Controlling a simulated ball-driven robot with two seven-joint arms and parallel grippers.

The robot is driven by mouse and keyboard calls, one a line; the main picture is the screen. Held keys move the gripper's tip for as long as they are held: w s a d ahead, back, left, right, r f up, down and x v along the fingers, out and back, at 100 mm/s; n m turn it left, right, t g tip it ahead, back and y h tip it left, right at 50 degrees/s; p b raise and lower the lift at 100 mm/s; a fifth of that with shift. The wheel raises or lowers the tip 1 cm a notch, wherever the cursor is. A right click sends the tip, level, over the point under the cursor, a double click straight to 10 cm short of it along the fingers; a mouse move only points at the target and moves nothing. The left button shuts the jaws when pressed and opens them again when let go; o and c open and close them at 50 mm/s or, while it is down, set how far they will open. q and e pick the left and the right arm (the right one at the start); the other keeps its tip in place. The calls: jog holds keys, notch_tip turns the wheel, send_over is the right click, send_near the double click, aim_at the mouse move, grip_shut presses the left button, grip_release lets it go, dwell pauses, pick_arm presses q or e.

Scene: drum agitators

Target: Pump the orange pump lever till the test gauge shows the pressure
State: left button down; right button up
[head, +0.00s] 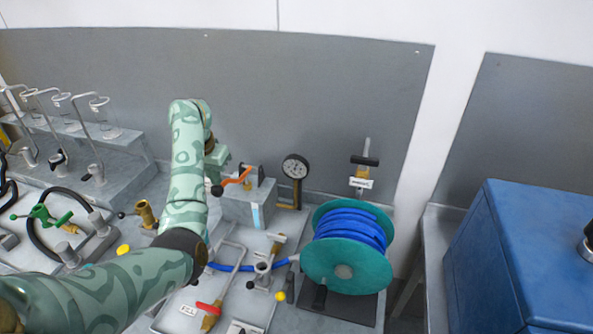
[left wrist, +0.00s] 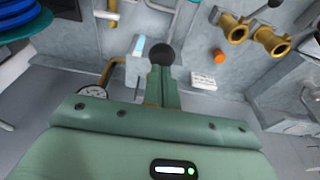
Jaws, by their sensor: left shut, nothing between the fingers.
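The orange pump lever (head: 237,178) sits on a grey block in the head view, its black ball knob (head: 217,190) at its left end. My left gripper (head: 217,163) is shut and empty, beside the lever and partly hidden by my arm. In the left wrist view the shut fingers (left wrist: 161,82) point at a black ball knob (left wrist: 162,55); I cannot tell if they touch it. The gauge (left wrist: 92,91) is partly hidden there. My right gripper is not in view.
A teal reel with blue hose (head: 345,250) stands right of the lever block. A red-handled valve (head: 209,308) and a green-handled valve (head: 42,214) are on the bench. A blue cabinet (head: 520,265) fills the right. A grey panel (head: 300,95) rises behind.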

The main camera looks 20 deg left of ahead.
aim_at(216, 189)
pick_arm(q)
jog(key=shift+s+d+f+b, duration=0.1)
jog(key=shift+s+f+b, duration=0.1)
jog(key=shift+f+b, duration=0.4)
jog(key=shift+s+d+f+b, duration=0.15)
jog(key=shift+f+b, duration=0.3)
jog(key=shift+f, duration=0.25)
jog(key=shift+s+f+b, duration=0.2)
jog(key=shift+f+b, duration=0.35)
jog(key=shift+f, duration=0.1)
jog(key=shift+f+b, duration=0.9)
jog(key=shift+f, duration=0.05)
jog(key=w+r+p, duration=0.1)
jog(key=r, duration=0.1)
jog(key=r+p, duration=0.1)
jog(key=r, duration=0.1)
jog(key=w+r+p, duration=0.1)
jog(key=r, duration=0.1)
jog(key=shift+w+a+r, duration=0.15)
jog(key=shift+w+a, duration=0.1)
jog(key=shift+w, duration=0.05)
jog(key=shift+s+r, duration=0.15)
jog(key=shift+r, duration=0.1)
jog(key=shift+s, duration=0.15)
jog(key=shift+a, duration=0.1)
jog(key=s+a+r+p, duration=0.4)
jog(key=s+p, duration=0.2)
jog(key=p, duration=0.1)
jog(key=shift+s+a+r, duration=0.15)
jog(key=shift+r, duration=0.25)
